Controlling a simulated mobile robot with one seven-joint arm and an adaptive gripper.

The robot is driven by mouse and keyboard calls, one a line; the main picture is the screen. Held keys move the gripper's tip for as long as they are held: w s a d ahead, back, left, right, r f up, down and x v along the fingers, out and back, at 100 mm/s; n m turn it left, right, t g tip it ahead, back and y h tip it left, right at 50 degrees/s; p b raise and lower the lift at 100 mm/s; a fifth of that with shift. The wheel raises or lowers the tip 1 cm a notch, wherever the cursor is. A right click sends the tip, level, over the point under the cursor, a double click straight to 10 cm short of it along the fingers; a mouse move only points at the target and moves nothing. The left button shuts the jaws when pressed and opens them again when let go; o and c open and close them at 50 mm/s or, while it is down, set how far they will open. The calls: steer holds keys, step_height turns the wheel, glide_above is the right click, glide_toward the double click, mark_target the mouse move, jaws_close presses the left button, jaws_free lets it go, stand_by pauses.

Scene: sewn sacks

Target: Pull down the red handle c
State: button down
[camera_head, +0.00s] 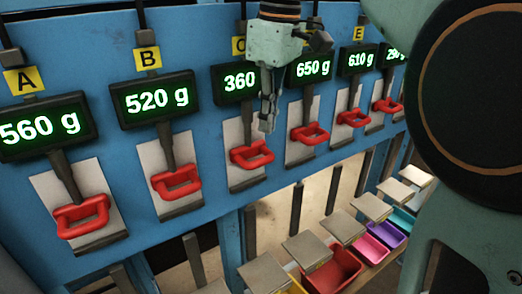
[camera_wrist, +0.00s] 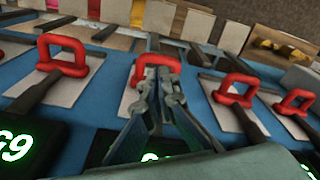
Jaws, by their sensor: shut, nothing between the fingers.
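The red handle c (camera_head: 251,154) is a red loop on a dark lever below the 360 g display (camera_head: 235,83), under a yellow label partly hidden by my arm. It stands in front of a pale plate. My gripper (camera_head: 267,128) points down, shut and empty, just above and slightly right of this handle in the head view. In the wrist view, my gripper (camera_wrist: 156,84) is near the middle handle (camera_wrist: 157,64), and the fingertips overlap its near edge. I cannot tell whether they touch.
Similar red handles stand left, under A (camera_head: 82,216) and B (camera_head: 177,182), and right, under 650 g (camera_head: 310,133) and 610 g (camera_head: 353,118). Coloured bins, including a red one (camera_head: 332,275), sit below the blue panel (camera_head: 110,160). Neighbouring handles leave narrow gaps.

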mark_target(263, 160)
steer(key=shift+w+a+f+b, duration=0.15)
steer(key=shift+f+b, duration=0.2)
steer(key=shift+f, duration=1.4)
steer(key=shift+w+a+f+b, duration=0.15)
steer(key=shift+f+b, duration=0.2)
steer(key=shift+f, duration=1.4)
steer(key=shift+s, duration=0.15)
steer(key=d+f+b, duration=0.1)
steer(key=f, duration=0.1)
steer(key=s+d+f+b, duration=0.1)
steer(key=b, duration=0.1)
steer(key=shift+s+d+f, duration=0.2)
steer(key=shift+d+f, duration=0.15)
steer(key=shift+f, duration=0.05)
step_height(263, 160, up, 12)
steer(key=d, duration=0.1)
steer(key=shift+s, duration=0.25)
steer(key=shift+f, duration=0.1)
